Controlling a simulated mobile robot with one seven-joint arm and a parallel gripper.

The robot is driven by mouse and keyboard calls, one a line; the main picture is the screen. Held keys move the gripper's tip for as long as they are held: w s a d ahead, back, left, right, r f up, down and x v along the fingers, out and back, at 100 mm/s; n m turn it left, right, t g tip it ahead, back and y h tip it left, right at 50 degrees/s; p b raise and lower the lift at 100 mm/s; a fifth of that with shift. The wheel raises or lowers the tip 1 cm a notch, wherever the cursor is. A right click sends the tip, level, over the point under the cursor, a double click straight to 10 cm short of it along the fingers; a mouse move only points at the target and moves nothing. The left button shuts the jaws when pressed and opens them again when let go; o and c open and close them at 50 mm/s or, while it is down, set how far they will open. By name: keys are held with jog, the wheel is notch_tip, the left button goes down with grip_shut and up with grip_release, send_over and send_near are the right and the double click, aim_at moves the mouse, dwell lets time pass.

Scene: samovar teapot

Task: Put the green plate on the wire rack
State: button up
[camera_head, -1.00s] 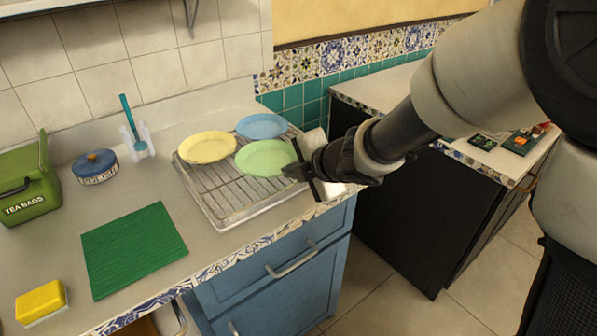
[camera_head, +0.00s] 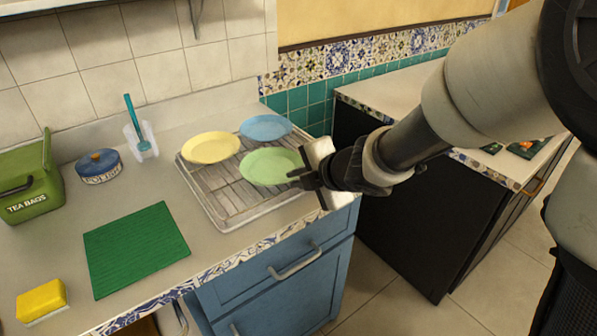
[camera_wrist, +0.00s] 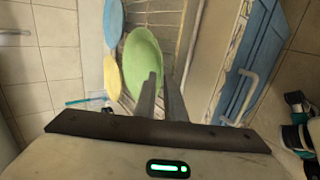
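The green plate (camera_head: 270,166) is over the front right part of the wire rack (camera_head: 232,200), and I cannot tell whether it touches the wires. My gripper (camera_head: 303,178) is at the plate's right edge. In the wrist view, the two fingers (camera_wrist: 161,98) sit close together on either side of the rim of the green plate (camera_wrist: 142,58), pinching it. The plate looks nearly level in the head view.
A yellow plate (camera_head: 211,147) and a blue plate (camera_head: 265,127) are at the rack's back. Left on the counter are a green mat (camera_head: 136,248), a sponge (camera_head: 41,300), a polish tin (camera_head: 98,167), a brush in a holder (camera_head: 140,138) and a tea box (camera_head: 30,185).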

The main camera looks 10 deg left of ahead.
jog(key=p+v, duration=0.5)
jog(key=v, duration=0.6)
jog(key=w+d+r+m+t+h, duration=0.15)
jog(key=d+r+m+h, duration=0.25)
jog(key=d+m, duration=0.4)
jog(key=w+d+r+m+t+h, duration=0.1)
jog(key=d+r+m+t+h, duration=0.25)
jog(key=d, duration=0.55)
jog(key=s+d+r+m+g+h, duration=0.15)
jog(key=s+d+m+g, duration=0.25)
jog(key=s+d+m, duration=0.45)
jog(key=s+a+m+g+y, duration=0.1)
jog(key=s+a+m+g, duration=0.1)
jog(key=s+a+m, duration=0.2)
jog(key=s+m, duration=0.3)
jog(key=s, duration=0.2)
jog(key=shift+a+f+m+g+y, duration=0.2)
jog(key=shift+f+m+g+y, duration=0.1)
jog(key=shift+f, duration=0.1)
jog(key=shift+s+r, duration=0.1)
notch_tip(320, 180, up, 17)
jog(key=p, duration=1.7)
